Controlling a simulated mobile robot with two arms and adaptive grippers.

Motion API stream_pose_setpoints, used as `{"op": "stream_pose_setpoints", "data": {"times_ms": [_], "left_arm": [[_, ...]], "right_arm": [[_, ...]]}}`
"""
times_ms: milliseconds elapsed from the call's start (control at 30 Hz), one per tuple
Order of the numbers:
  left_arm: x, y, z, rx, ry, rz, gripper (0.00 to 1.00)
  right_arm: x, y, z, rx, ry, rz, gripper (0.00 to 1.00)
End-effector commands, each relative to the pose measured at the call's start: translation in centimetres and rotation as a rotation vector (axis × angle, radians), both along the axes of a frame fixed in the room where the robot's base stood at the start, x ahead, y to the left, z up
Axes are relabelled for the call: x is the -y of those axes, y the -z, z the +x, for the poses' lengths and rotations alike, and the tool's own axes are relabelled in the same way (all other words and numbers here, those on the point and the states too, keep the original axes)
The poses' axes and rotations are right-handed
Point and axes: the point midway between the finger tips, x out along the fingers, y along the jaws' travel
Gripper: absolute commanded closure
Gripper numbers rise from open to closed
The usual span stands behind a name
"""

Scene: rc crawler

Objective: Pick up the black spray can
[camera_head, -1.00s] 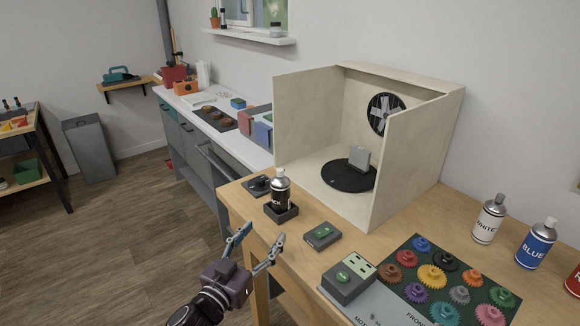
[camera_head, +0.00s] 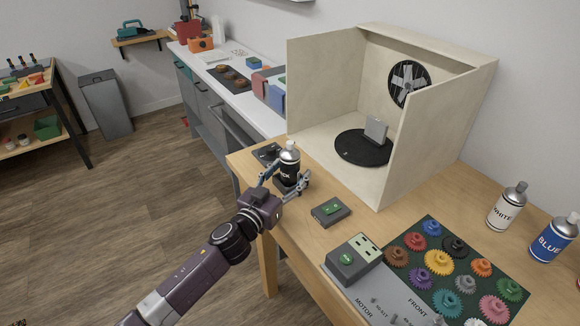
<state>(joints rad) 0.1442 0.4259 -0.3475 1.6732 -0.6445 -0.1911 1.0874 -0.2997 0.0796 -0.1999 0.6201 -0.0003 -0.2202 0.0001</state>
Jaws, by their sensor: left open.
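The fingers hide part of the can's lower body. My right gripper is not in view.
A wooden spray booth (camera_head: 430,149) with a black turntable (camera_head: 362,148) stands behind. A dark box with a green button (camera_head: 330,211) lies right of the can. A gear board (camera_head: 455,270) and the white (camera_head: 506,208) and blue (camera_head: 553,240) cans are further right.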

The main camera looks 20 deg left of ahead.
Motion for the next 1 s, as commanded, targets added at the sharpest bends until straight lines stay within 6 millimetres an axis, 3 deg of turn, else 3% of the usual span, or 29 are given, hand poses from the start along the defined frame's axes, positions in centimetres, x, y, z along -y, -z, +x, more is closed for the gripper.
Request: {"op": "stream_pose_setpoints", "data": {"times_ms": [267,700,1000], "left_arm": [[0.1,0.05,0.24,0.0,0.001,0.001,0.41],[0.08,0.05,0.21,0.0,0.001,0.001,0.9],[0.08,-0.25,0.24,0.002,0.001,0.001,0.92]], "right_arm": [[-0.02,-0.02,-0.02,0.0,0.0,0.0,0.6],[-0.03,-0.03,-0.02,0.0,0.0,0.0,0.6],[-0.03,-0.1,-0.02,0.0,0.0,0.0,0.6]]}}
